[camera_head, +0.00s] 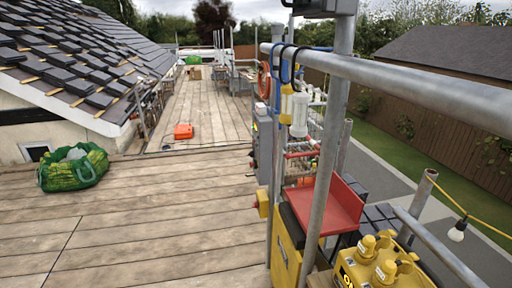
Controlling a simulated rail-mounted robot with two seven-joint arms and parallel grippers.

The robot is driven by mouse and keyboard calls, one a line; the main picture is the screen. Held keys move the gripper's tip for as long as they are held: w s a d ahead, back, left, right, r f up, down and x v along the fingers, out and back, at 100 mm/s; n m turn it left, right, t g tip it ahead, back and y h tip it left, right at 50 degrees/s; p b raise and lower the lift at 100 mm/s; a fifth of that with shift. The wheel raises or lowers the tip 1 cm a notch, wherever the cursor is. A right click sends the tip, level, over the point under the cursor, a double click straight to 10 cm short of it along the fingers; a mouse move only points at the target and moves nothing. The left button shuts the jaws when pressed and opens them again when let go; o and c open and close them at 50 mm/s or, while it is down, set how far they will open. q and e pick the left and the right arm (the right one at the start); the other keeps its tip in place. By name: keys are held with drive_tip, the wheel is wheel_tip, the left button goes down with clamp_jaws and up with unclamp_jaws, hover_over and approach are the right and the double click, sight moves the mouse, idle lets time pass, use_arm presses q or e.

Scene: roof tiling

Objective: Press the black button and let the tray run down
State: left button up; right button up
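A red metal tray (335,205) sits tilted among the scaffold poles on the right, above a yellow machine body (286,243). A grey control box (264,138) is fixed at the left side of this frame. A small yellow box with a red part (262,204) sticks out below it. I cannot make out a black button; it may be hidden or too small to tell. Neither of my grippers is in view.
Yellow equipment (380,265) stands at the lower right.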

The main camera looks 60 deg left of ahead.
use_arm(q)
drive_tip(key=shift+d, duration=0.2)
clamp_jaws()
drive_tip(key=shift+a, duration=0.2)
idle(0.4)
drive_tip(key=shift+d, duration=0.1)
